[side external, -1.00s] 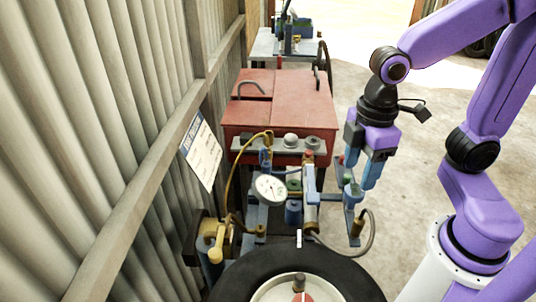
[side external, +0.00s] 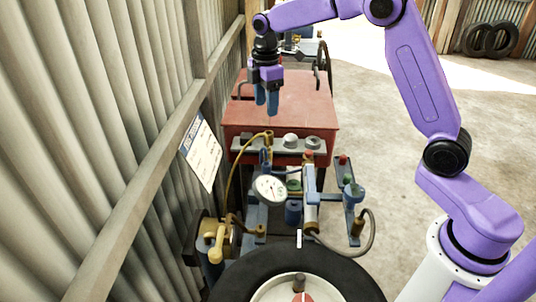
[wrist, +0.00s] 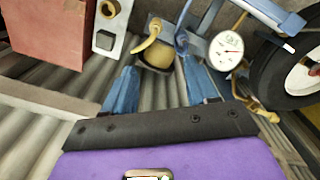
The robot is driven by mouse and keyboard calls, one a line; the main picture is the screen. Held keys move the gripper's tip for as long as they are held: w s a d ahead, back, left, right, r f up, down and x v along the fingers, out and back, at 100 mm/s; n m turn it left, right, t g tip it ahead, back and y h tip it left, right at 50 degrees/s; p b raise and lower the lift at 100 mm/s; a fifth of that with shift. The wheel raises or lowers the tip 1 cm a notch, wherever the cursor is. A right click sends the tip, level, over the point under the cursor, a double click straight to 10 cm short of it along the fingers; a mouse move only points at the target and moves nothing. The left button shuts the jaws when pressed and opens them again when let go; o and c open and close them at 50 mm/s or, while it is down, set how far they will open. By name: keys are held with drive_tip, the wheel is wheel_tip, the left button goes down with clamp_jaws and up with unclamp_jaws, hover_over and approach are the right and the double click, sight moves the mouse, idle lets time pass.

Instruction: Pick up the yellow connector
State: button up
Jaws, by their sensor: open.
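Several yellow or brass fittings show, and I cannot tell for sure which one is the yellow connector. One with a rounded end (side external: 216,243) sits at the lower left by the wall. A brass hose end (side external: 268,134) meets the grey bar in front of the red box. In the wrist view, a yellow elbow piece (wrist: 147,40) lies beyond my fingers, and another yellow fitting (wrist: 258,106) is at the right. My gripper (side external: 266,110) is open and empty, pointing down above the red box. Its blue fingers show in the wrist view (wrist: 161,72).
The red box (side external: 303,103) stands behind the grey bar (side external: 250,146). A white gauge (side external: 270,188), blue pipework and a grey hose (side external: 370,238) crowd the front, with a tyre (side external: 350,272) nearest. The corrugated wall (side external: 90,130) bounds the left. Floor on the right is open.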

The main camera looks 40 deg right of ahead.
approach(268, 148)
drive_tip(key=f, duration=0.5)
drive_tip(key=shift+w+a+f, duration=0.1)
drive_tip(key=shift+a+f, duration=0.1)
drive_tip(key=shift+f, duration=0.15)
drive_tip(key=shift+d+f, duration=0.2)
drive_tip(key=shift+f, duration=2.45)
clamp_jaws()
